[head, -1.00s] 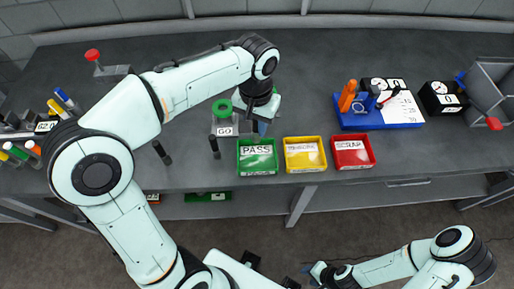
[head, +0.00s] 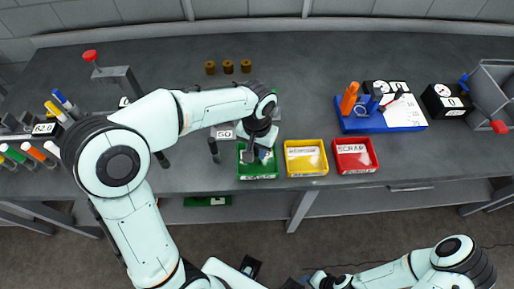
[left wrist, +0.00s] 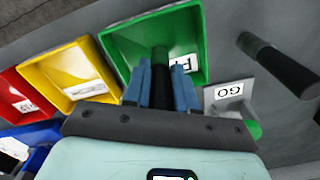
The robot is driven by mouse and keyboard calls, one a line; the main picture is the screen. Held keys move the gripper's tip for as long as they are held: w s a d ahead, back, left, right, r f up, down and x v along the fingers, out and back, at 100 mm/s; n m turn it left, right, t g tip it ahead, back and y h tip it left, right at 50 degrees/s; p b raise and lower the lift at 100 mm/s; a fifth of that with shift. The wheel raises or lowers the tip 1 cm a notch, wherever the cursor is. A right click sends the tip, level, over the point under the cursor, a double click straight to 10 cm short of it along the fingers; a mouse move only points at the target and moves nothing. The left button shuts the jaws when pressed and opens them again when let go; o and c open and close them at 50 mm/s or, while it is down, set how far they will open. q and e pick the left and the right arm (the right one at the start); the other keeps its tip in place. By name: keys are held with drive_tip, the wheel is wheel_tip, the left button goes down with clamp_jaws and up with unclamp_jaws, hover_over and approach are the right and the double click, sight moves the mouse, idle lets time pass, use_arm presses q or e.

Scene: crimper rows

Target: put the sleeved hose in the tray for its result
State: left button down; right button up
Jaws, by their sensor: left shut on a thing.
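My left gripper (head: 262,157) is over the green tray (head: 258,177), fingers pointing down. In the left wrist view its blue fingers (left wrist: 161,88) are shut on the sleeved hose (left wrist: 160,62), a dark, short cylinder. The hose points into the green tray (left wrist: 118,52); I cannot tell whether it touches the floor. The tray's label is partly covered; it read PASS earlier. A yellow tray (head: 305,172) and a red tray (head: 356,169) marked SCRAP stand to its right. My right gripper (head: 316,279) is low at the bottom edge, too small to read.
The grey GO block (head: 224,134) stands behind the green tray, with black upright posts (head: 214,150) nearby. Several markers (head: 40,155) are at the left. Three brown cylinders (head: 228,67) stand at the back. A blue board (head: 375,125) and grey bin (head: 495,85) are at the right.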

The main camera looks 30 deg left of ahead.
use_arm(q)
drive_tip(key=shift+f, duration=0.15)
drive_tip(key=c, duration=0.9)
unclamp_jaws()
use_arm(e)
drive_tip(key=shift+f, duration=0.15)
use_arm(q)
drive_tip(key=shift+r, duration=0.3)
wheel_tip(320, 180, up, 12)
drive_tip(key=shift+f+p, duration=0.1)
drive_tip(key=shift+p, duration=0.8)
use_arm(e)
drive_tip(key=shift+w+r, duration=0.35)
drive_tip(key=shift+r, duration=0.3)
drive_tip(key=shift+w+r, duration=0.35)
drive_tip(key=shift+r, duration=0.25)
drive_tip(key=shift+s, duration=0.1)
